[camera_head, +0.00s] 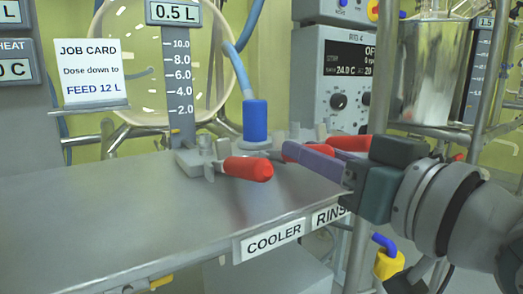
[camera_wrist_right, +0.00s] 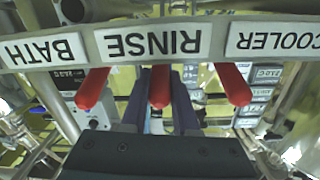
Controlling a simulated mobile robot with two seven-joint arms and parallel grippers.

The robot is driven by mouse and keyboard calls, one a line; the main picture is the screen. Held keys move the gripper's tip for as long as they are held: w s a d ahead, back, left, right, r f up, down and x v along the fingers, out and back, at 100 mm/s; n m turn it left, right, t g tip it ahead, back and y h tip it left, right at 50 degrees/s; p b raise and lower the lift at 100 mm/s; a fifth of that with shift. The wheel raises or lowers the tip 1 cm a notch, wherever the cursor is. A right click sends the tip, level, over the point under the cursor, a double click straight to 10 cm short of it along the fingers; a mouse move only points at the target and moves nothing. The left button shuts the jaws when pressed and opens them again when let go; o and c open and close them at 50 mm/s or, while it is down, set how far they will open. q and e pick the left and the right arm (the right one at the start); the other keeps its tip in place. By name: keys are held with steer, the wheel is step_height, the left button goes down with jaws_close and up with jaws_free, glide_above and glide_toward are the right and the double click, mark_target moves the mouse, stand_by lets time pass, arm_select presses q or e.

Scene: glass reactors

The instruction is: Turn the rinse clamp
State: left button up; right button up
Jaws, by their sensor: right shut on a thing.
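The rinse clamp's red handle (camera_wrist_right: 159,88) is the middle one of three in the wrist view, under the RINSE label (camera_wrist_right: 152,41). In the head view its red end (camera_head: 292,150) shows past my fingers. My right gripper (camera_head: 312,160) has purple fingers, one on each side of this handle; they also show in the wrist view (camera_wrist_right: 159,100). It is shut on the handle. The clamp's body is mostly hidden behind the gripper in the head view. My left gripper is in neither view.
The cooler clamp's red handle (camera_head: 248,168) is close on the left, and another red handle (camera_wrist_right: 93,88) is by the BATH label (camera_wrist_right: 43,50). A blue fitting with a hose (camera_head: 255,120) stands behind. The grey bench top (camera_head: 110,215) is bare at left. A metal post (camera_head: 360,250) stands near my arm.

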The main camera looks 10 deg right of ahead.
jaws_close()
stand_by(0.8)
